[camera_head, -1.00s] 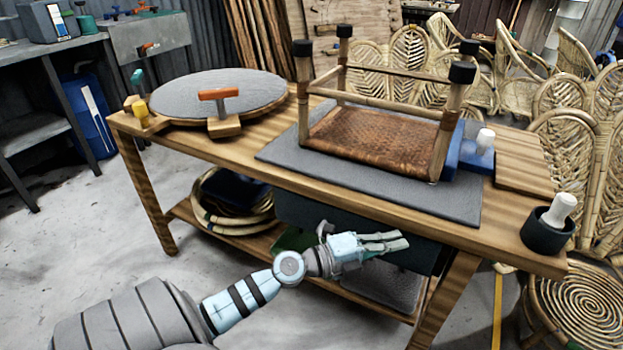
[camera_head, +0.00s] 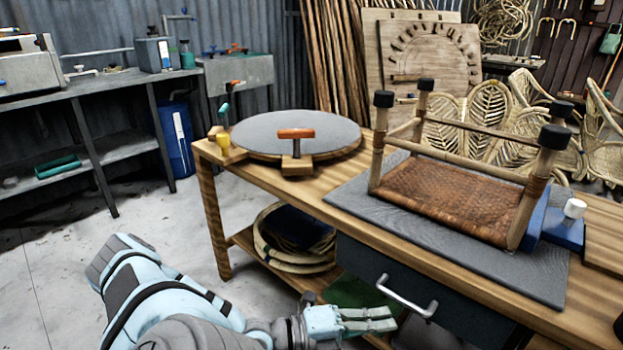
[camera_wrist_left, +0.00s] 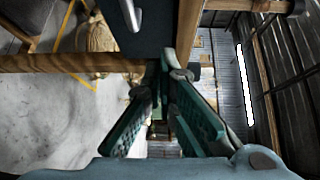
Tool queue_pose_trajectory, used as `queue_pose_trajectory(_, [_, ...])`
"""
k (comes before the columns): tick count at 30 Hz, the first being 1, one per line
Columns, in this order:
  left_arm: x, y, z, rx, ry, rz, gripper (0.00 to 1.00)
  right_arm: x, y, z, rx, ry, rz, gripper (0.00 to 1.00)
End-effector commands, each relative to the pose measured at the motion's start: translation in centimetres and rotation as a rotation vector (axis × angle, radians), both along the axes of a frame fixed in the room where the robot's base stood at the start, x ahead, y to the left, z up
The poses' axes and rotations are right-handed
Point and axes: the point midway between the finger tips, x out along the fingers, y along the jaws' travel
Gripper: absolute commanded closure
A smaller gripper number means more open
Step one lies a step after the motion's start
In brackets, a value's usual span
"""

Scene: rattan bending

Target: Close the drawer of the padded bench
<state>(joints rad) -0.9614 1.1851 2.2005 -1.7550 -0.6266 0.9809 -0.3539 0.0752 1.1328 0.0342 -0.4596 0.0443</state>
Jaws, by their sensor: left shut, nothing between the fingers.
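The padded bench (camera_head: 240,190) is a wooden workbench with a grey pad (camera_head: 345,205) on top. Under its top hangs a dark drawer (camera_head: 365,265) with a silver bar handle (camera_head: 405,297). How far it stands out is hard to tell. My left gripper (camera_head: 394,320) is shut and empty, below and slightly left of the handle, apart from it in the picture. In the left wrist view, the left gripper (camera_wrist_left: 160,80) points past a dark panel, likely the drawer (camera_wrist_left: 95,30), with a bit of the handle (camera_wrist_left: 130,12) at the top edge. My right gripper is out of view.
An upturned woven stool (camera_head: 450,195) lies on the pad. A round board (camera_head: 300,130) with an orange-handled clamp (camera_head: 296,134) sits at the bench's left end. Rattan coils (camera_head: 268,245) lie on the lower shelf. The floor left of the bench is clear.

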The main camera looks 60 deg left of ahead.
Motion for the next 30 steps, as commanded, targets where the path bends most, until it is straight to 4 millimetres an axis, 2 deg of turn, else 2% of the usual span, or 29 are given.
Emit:
queue_pose_trajectory(1, [0.3, 1.4, 0.8, 0.008, 0.017, 0.046, 1.00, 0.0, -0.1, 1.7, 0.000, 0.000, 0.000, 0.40])
queue_pose_trajectory(9, [0.4, 9.5, 0.0, 0.024, 0.134, 0.310, 1.00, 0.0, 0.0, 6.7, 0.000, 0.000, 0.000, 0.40])
queue_pose_trajectory(15, [-1.2, 15.2, -0.8, 0.001, 0.242, 0.510, 1.00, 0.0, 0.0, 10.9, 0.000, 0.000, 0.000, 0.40])
queue_pose_trajectory(18, [-2.2, 17.1, -1.5, -0.017, 0.291, 0.587, 1.00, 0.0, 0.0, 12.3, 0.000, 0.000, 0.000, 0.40])
queue_pose_trajectory(23, [-3.4, 18.7, -2.5, -0.037, 0.337, 0.656, 1.00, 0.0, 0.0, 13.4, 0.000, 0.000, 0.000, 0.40])
queue_pose_trajectory(30, [-3.6, 19.0, -3.0, -0.042, 0.347, 0.668, 1.00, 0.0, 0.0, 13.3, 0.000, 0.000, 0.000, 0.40])
